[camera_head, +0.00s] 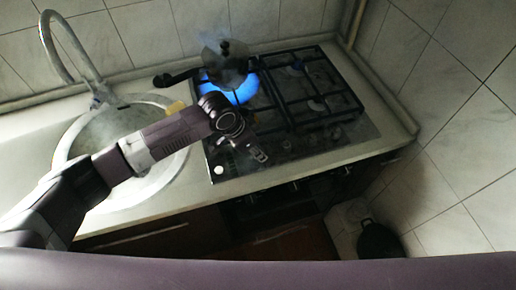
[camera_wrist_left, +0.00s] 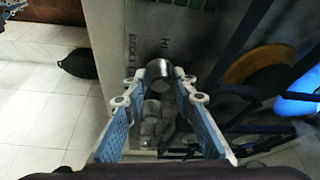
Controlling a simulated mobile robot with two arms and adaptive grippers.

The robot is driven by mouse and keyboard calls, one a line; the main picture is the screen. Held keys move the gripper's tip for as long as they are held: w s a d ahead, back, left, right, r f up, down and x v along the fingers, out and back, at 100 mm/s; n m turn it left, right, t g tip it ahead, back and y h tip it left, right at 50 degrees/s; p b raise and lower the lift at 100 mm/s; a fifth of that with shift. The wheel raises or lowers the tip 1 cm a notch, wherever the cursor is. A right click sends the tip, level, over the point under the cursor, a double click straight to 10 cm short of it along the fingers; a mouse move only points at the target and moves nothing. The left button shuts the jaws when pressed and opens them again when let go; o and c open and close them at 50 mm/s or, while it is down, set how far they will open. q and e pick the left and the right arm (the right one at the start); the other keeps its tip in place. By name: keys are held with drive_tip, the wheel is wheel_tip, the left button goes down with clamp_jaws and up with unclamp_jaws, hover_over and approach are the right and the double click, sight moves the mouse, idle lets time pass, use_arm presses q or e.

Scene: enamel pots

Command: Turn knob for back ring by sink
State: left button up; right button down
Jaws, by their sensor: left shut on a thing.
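The gas hob (camera_head: 335,147) stands to the right of the sink (camera_head: 85,135). A blue flame (camera_head: 243,90) burns at the back ring nearest the sink, under a dark pot (camera_head: 225,62); the blue glow (camera_wrist_left: 298,104) also shows in the left wrist view. My left gripper (camera_head: 240,143) is over the hob's front left corner. In the left wrist view its blue fingers (camera_wrist_left: 160,82) are closed around a dark, round knob (camera_wrist_left: 158,69). Other knobs (camera_wrist_left: 151,107) stand in a row beside it. The arm hides part of the panel in the head view.
Black grates (camera_head: 318,85) cover the hob. A pan handle (camera_head: 176,77) sticks out left towards the sink. The tap (camera_head: 62,50) rises behind the sink. Tiled walls (camera_head: 470,120) close off the back and right. A dark round object (camera_head: 378,240) is low at the right.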

use_arm(q)
drive_tip(key=shift+w+f+m+g, duration=0.1)
drive_tip(key=shift+m+g, duration=0.3)
drive_tip(key=shift+m, duration=0.5)
drive_tip(key=m+g+b, duration=0.1)
drive_tip(key=m+b, duration=0.1)
drive_tip(key=shift+f+m+h, duration=0.1)
drive_tip(key=shift+m+h, duration=0.2)
drive_tip(key=shift+m, duration=0.1)
drive_tip(key=m+g+b, duration=0.1)
drive_tip(key=m+b, duration=0.2)
drive_tip(key=shift+w+m, duration=0.15)
drive_tip(key=shift+m, duration=0.15)
drive_tip(key=shift+m+g+b, duration=0.8)
drive_tip(key=shift+m+b, duration=0.4)
drive_tip(key=shift+m, duration=0.4)
drive_tip(key=shift+y, duration=0.4)
drive_tip(key=shift+r, duration=0.2)
drive_tip(key=o, duration=1.1)
drive_tip(key=shift+a, duration=0.1)
drive_tip(key=shift+o, duration=0.2)
drive_tip(key=v, duration=1.2)
